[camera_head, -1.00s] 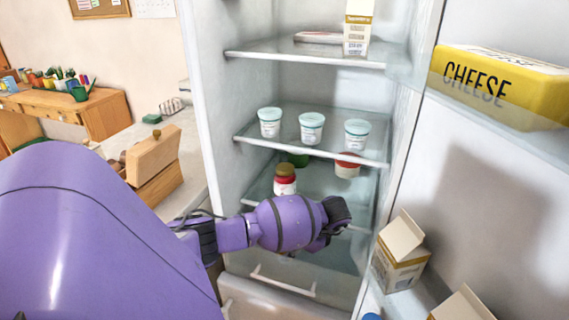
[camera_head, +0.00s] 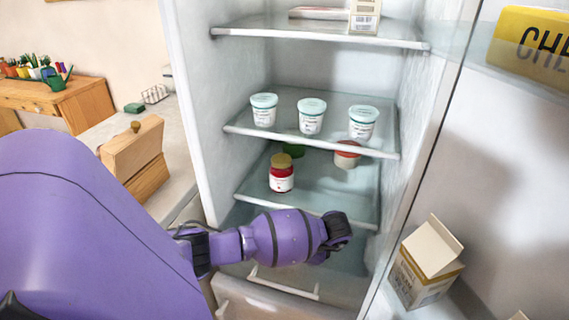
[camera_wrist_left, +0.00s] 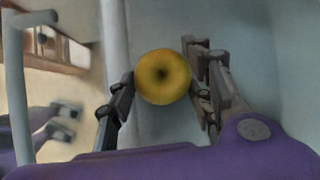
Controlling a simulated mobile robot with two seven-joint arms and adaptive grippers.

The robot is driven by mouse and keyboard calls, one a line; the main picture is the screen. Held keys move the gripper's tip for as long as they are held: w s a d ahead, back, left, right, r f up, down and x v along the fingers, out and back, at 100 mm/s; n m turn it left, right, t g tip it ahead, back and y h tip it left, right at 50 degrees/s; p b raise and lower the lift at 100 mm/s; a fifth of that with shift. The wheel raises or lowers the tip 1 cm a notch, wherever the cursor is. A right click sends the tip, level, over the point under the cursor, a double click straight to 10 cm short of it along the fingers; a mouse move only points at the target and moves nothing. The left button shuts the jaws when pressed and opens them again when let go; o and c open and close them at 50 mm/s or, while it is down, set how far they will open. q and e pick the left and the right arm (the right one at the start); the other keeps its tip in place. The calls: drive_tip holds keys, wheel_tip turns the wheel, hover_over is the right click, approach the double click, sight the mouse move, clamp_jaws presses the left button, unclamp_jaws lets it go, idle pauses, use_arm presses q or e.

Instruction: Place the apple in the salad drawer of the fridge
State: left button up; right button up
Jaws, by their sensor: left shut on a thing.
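The yellow apple (camera_wrist_left: 162,78) is between the two fingers of my left gripper (camera_wrist_left: 163,88) in the left wrist view, and the gripper is shut on it. In the head view my left arm reaches into the lower fridge; its gripper (camera_head: 338,232) points away, and the apple is hidden. The salad drawer, with a pale bar handle (camera_head: 283,283), is below the lowest shelf and appears pulled out. The apple is above a grey-green surface beside a pale rim; its height is unclear. My right gripper (camera_wrist_left: 64,121) shows blurred at the wrist view's left, fingers apart.
Shelves above hold several white tubs (camera_head: 311,117), a red jar (camera_head: 281,174) and a red-and-white pot (camera_head: 347,154). The open door on the right holds a carton (camera_head: 427,262) and yellow cheese (camera_head: 535,48). A wooden box (camera_head: 136,160) stands on the left counter.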

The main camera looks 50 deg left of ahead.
use_arm(q)
drive_tip(key=shift+d+r, duration=0.1)
drive_tip(key=shift+d, duration=0.1)
drive_tip(key=o, duration=0.9)
drive_tip(key=shift+o, duration=0.2)
drive_tip(key=v, duration=0.7)
drive_tip(key=shift+r, duration=0.2)
